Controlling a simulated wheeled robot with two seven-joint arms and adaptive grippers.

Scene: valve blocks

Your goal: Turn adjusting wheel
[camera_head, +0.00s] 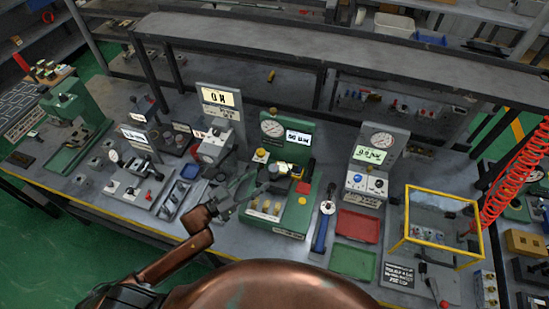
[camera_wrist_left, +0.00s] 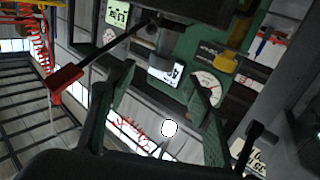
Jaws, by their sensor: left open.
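A green valve block (camera_head: 292,206) stands on the bench in the head view. Its upright panel carries a round gauge (camera_head: 272,129) and a lit display (camera_head: 299,137). Yellow knobs and a dark round part sit on it; I cannot tell which one is the adjusting wheel. My left gripper (camera_head: 236,192) is open and empty, at the block's left side, with its fingers toward the block. In the left wrist view the open fingers (camera_wrist_left: 158,80) stand apart, with the gauge (camera_wrist_left: 207,84) and a yellow knob (camera_wrist_left: 224,63) beyond them. Contact cannot be told. My right gripper is not in view.
A grey gauge unit (camera_head: 377,157) and a yellow frame (camera_head: 409,221) stand to the right. A blue-handled tool (camera_head: 320,232), a red tray (camera_head: 358,226) and a green tray (camera_head: 352,262) lie near the front. Grey fixtures (camera_head: 213,148) stand close on the left. A shelf (camera_head: 300,45) runs behind.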

